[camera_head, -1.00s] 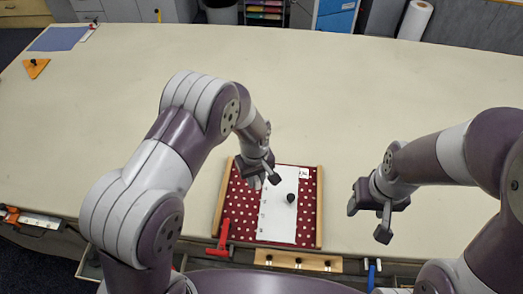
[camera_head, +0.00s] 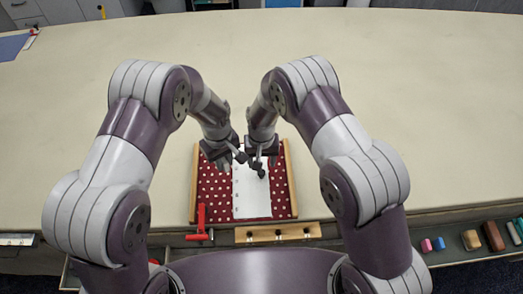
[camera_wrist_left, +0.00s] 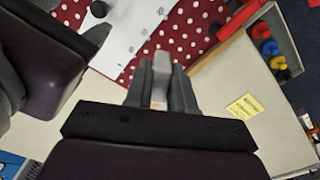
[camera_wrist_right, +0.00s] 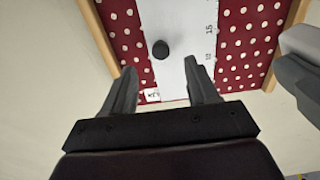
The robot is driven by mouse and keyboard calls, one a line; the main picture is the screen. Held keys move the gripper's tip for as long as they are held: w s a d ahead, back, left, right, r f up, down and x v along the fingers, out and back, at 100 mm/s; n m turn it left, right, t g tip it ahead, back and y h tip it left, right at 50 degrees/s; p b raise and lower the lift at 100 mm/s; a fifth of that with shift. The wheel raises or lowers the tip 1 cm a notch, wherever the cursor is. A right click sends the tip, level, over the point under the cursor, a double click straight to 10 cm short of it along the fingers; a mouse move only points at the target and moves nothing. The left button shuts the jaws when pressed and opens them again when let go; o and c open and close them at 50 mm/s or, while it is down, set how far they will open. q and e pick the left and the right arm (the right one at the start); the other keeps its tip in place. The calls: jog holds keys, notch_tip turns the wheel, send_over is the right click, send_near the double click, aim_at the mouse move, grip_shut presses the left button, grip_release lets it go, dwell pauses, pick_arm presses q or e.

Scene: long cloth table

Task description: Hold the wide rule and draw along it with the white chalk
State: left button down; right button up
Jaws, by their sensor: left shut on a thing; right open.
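The wide rule (camera_head: 250,198) is a white strip with number marks and a black knob (camera_head: 261,173). It lies on a red cloth with white dots (camera_head: 213,190). The rule also shows in the left wrist view (camera_wrist_left: 127,30) and the right wrist view (camera_wrist_right: 186,40). My left gripper (camera_head: 235,158) is over the cloth at the rule's left side, shut on a pale piece, probably the white chalk (camera_wrist_left: 158,65); its tip is hard to make out. My right gripper (camera_wrist_right: 164,80) is open and empty above the rule, its fingers apart on either side of the knob's line.
Wooden rails (camera_head: 290,180) flank the cloth. An open drawer with coloured blocks (camera_head: 470,240) is at the right. My two grippers are close together. The table (camera_head: 300,40) behind is clear.

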aim_at(250, 176)
jog(key=f, duration=0.5)
jog(key=shift+w+f, duration=0.3)
jog(key=shift+w, duration=0.05)
jog(key=shift+s+f, duration=0.2)
jog(key=shift+f, duration=0.3)
jog(key=shift+c, duration=0.3)
jog(key=shift+w, duration=0.1)
grip_shut()
